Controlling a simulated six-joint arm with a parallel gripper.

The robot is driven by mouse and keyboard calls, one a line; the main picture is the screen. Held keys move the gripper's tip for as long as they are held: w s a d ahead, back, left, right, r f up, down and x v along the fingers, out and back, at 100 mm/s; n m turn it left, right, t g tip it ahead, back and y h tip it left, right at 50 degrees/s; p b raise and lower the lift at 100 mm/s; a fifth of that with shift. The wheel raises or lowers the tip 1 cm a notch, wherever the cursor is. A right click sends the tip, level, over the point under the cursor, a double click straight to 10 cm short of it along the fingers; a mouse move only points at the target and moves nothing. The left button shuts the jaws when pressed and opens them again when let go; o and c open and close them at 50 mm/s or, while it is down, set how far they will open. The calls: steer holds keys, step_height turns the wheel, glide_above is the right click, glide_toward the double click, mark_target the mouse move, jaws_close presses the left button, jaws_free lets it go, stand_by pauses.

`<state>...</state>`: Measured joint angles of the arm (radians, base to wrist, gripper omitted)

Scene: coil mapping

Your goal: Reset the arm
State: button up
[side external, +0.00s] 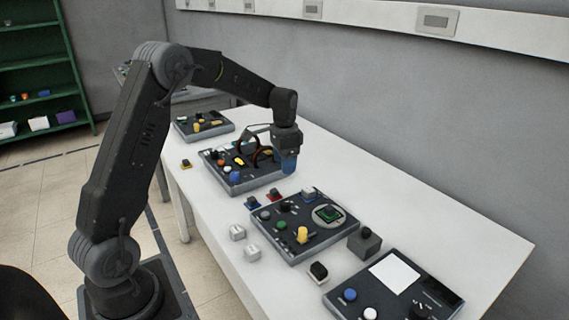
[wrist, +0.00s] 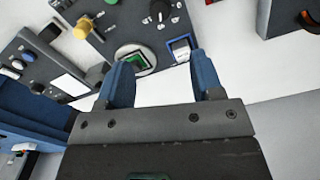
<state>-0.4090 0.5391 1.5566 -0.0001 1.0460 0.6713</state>
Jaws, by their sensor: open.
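My gripper (side external: 288,166) hangs from the bent arm above the white table, pointing down, close to the right end of a dark control panel with a black looped part (side external: 256,150). In the wrist view my gripper (wrist: 163,80) shows two blue fingers spread apart, with nothing between them. Beyond the fingers lie a panel with a green square in a round pale dial (wrist: 137,60) and a small blue-framed block (wrist: 182,48). In the side view this panel (side external: 290,245) stands in front of the gripper, apart from it.
A panel with a white plate (side external: 395,272) stands at the near right. Another panel (side external: 203,125) stands at the far end. White cubes (side external: 238,232), a dark block (side external: 364,242) and small switches lie between them on the table (side external: 440,205). The table's right side is clear along the wall.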

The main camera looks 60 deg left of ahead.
steer(key=shift+r, duration=0.1)
steer(key=s+d+r+t, duration=0.2)
steer(key=s+d+r, duration=0.3)
steer(key=d+r, duration=0.25)
steer(key=s+d+r+n+t, duration=0.1)
steer(key=s+d+r, duration=0.1)
steer(key=s+d, duration=0.4)
steer(key=s+d+r+n+t, duration=0.2)
steer(key=s+d, duration=0.4)
steer(key=s, duration=0.8)
steer(key=shift+s+r+t, duration=0.15)
steer(key=shift+s+t, duration=0.15)
